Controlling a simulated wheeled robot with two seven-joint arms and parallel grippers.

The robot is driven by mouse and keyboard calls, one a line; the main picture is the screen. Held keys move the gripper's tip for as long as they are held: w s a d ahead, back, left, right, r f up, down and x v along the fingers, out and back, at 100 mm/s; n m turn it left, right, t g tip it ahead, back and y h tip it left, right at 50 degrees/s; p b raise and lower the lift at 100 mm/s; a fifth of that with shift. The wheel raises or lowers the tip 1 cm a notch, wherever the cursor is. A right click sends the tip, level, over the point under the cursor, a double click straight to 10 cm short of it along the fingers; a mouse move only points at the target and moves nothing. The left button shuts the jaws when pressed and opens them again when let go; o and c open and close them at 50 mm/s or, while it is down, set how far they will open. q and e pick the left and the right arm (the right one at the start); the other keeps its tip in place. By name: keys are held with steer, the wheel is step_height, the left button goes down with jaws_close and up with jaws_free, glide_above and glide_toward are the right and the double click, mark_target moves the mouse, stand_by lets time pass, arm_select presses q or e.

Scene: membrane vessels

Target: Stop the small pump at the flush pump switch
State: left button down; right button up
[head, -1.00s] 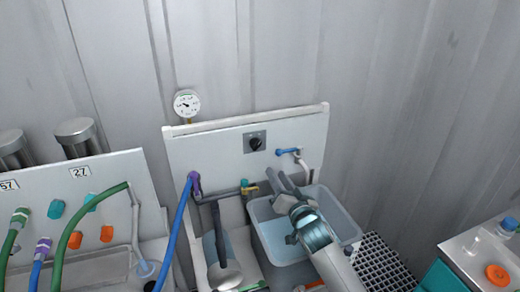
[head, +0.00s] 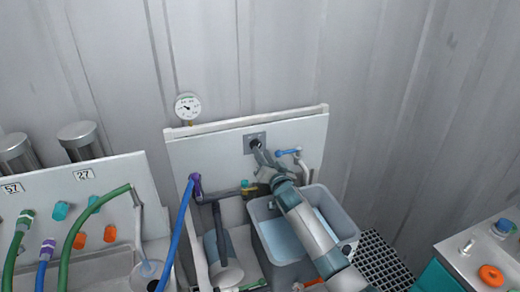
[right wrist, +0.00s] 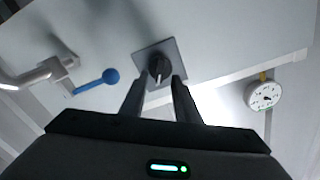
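The flush pump switch is a black rotary knob (right wrist: 157,66) on a square grey plate (head: 249,137), mounted on the white back panel above the basin. In the head view the knob is mostly hidden behind my right gripper (head: 260,152). In the right wrist view, my right gripper (right wrist: 160,80) has its two fingers apart, with the knob showing in the gap at their tips. I cannot tell whether either finger touches it. My left gripper is not in view.
A blue-handled valve (head: 287,152) sits just right of the switch, close to my right gripper. A grey basin of water (head: 350,232) stands below my right arm. A round gauge (head: 187,107) is at the panel's upper left.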

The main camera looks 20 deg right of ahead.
steer(key=shift+w+a, duration=0.1)
steer(key=shift+w, duration=1.45)
jaws_close()
